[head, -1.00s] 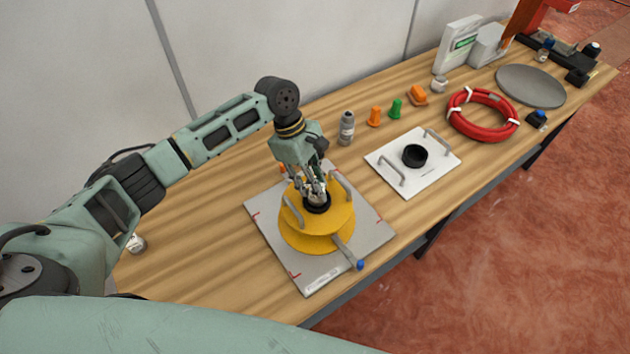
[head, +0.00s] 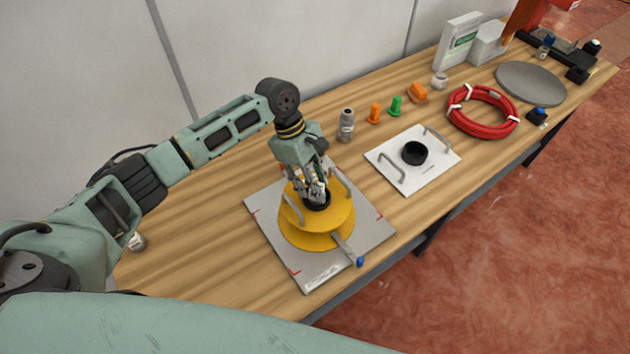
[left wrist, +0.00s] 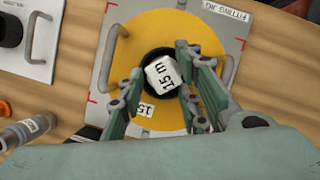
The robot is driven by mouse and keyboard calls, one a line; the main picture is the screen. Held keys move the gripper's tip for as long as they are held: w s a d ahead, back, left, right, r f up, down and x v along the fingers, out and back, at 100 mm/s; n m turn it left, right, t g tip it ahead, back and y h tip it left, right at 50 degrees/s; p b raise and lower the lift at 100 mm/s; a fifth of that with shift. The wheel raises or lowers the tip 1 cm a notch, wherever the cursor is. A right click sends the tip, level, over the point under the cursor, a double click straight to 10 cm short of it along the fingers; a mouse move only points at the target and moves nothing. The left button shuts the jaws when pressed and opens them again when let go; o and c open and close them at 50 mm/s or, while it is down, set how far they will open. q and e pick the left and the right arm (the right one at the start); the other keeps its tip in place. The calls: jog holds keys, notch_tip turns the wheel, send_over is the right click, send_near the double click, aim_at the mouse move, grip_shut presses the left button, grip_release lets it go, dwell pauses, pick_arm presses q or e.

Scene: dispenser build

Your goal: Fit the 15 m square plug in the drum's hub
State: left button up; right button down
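The yellow drum (head: 318,232) stands on the grey fitting plate. Its black hub (head: 317,206) is right below the fingertips; in the left wrist view the dark hub ring (left wrist: 146,82) surrounds the plug. I cannot tell how deep the plug sits, and the fingers mostly hide it in the head view. My right gripper is out of view.
The grey plate (head: 265,215) has handles and a blue-tipped lever (head: 359,261). To the right lie a white plate with a black ring (head: 414,153), a grey bottle (head: 346,126), orange and green plugs (head: 396,105), and a red hose coil (head: 483,128).

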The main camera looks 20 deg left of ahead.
pick_arm(q)
jog(key=shift+p+v, duration=2.9)
jog(key=shift+p, duration=0.35)
jog(key=v, duration=0.5)
jog(key=shift+a+r, duration=0.1)
